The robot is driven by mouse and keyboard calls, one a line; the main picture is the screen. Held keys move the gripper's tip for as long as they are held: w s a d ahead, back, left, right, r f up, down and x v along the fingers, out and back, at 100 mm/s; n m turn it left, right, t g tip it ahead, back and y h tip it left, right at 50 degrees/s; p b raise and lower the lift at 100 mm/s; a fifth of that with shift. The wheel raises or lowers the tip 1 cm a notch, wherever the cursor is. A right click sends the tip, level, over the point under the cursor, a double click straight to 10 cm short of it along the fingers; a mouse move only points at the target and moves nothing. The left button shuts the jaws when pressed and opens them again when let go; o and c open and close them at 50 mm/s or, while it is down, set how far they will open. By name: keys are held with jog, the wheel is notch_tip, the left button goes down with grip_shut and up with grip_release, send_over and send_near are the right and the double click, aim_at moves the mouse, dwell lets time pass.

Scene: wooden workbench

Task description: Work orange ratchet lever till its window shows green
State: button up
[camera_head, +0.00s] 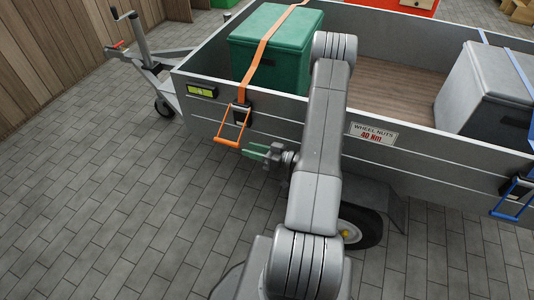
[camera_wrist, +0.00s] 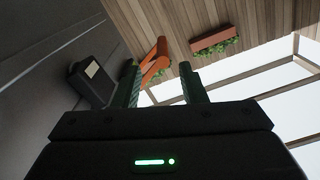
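The orange ratchet lever (camera_head: 229,142) is a looped handle hanging out from the dark ratchet body (camera_head: 241,114) on the trailer's side. An orange strap (camera_head: 262,50) runs up from it over a green box. My gripper (camera_head: 250,151) is just right of the lever's lower end, with its green fingers pointing left. In the wrist view, my gripper (camera_wrist: 158,72) is open, with the orange lever (camera_wrist: 155,62) showing near the left fingertip; contact cannot be told. The black ratchet body (camera_wrist: 92,85) is to the left, with a pale patch (camera_wrist: 92,70); no green shows on it.
The grey trailer wall (camera_head: 285,128) is behind my gripper. A yellow-green panel (camera_head: 202,91) is mounted left of the ratchet. A blue lever (camera_head: 512,200) hangs at the right, below a grey box (camera_head: 485,90). A wheel (camera_head: 358,228) is below. The paved floor at left is clear.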

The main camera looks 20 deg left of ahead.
jog(key=shift+s+d, duration=0.2)
jog(key=shift+d, duration=2.25)
